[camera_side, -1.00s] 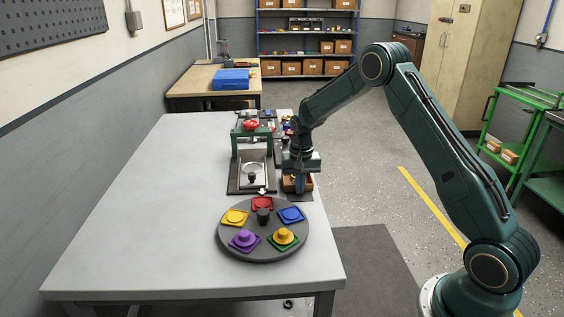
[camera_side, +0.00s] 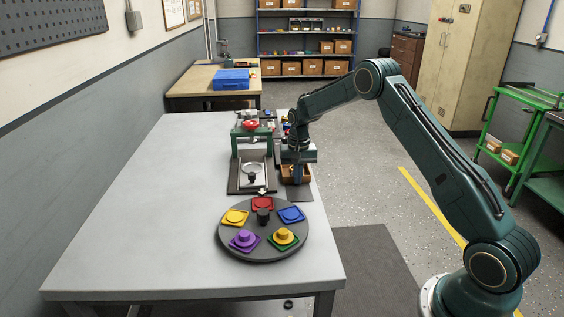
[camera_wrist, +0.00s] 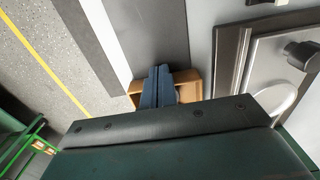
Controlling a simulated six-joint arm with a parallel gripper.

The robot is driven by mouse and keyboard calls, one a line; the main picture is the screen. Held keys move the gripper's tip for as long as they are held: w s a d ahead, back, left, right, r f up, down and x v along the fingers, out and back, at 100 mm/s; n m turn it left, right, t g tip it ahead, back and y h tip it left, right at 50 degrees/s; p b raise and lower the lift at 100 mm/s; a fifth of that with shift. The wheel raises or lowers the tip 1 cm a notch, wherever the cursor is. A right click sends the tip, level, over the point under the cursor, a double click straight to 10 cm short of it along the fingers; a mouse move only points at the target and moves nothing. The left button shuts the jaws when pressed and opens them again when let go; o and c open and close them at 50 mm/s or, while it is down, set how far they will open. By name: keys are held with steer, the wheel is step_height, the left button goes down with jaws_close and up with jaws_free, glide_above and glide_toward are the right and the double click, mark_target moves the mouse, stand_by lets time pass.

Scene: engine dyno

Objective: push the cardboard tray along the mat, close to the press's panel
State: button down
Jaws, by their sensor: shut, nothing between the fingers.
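The brown cardboard tray (camera_side: 306,178) sits on the dark mat (camera_side: 300,194) at the table's right side. It also shows in the wrist view (camera_wrist: 189,78), partly hidden by my fingers and wrist. My gripper (camera_side: 297,181) is shut and empty, pointing down at the tray. In the wrist view my closed blue-grey fingers (camera_wrist: 158,72) overlap the tray's middle, and I cannot tell whether they touch its wall. The press (camera_side: 252,130) has a green frame and red top and stands left of my gripper. I cannot make out its panel clearly.
A dark plate with a metal fixture (camera_side: 253,173) lies close left of the mat. A round turntable (camera_side: 262,248) with several coloured pieces stands nearer the camera. The table's right edge runs close beside the mat. The table's left half (camera_side: 150,200) is clear.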

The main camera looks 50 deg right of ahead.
steer(key=shift+a, duration=0.1)
stand_by(0.3)
steer(key=shift+s+a, duration=0.9)
steer(key=shift+s, duration=0.1)
steer(key=shift+s+a+r, duration=0.4)
steer(key=shift+a+r, duration=0.05)
step_height(320, 180, up, 9)
steer(key=shift+r, duration=0.1)
